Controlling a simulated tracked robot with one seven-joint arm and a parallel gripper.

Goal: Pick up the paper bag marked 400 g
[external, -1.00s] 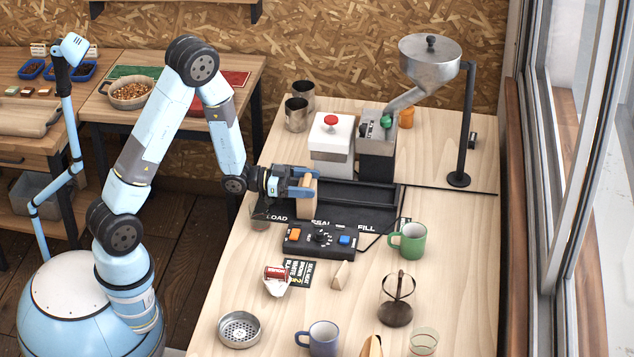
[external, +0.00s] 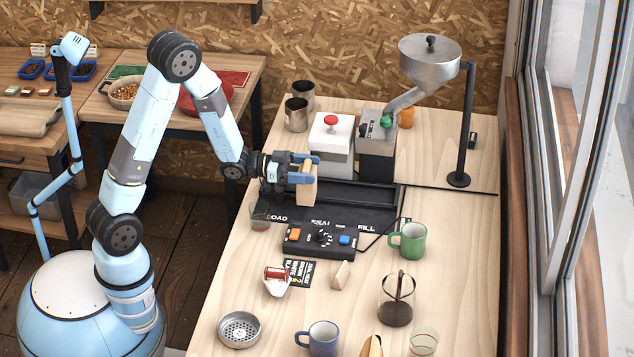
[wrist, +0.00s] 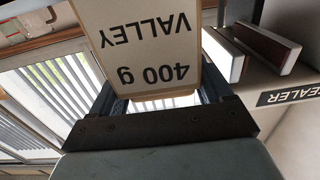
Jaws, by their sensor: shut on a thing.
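The tan paper bag (external: 305,188) is between the fingers of my gripper (external: 304,168), held above the black mat (external: 350,213) near its left part. In the wrist view the bag's pale label (wrist: 150,45) reads "VALLEY" and "400 g", upside down. My gripper is shut on the bag, with a finger on each side of it. The bag looks roughly upright and raised; the exact gap to the mat is hard to judge.
A white machine with a red knob (external: 332,138) stands just behind the bag, beside a grey machine (external: 379,145) under a metal hopper (external: 430,60). A control box (external: 320,240), a green mug (external: 409,240) and a small glass (external: 260,215) are nearby in front.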

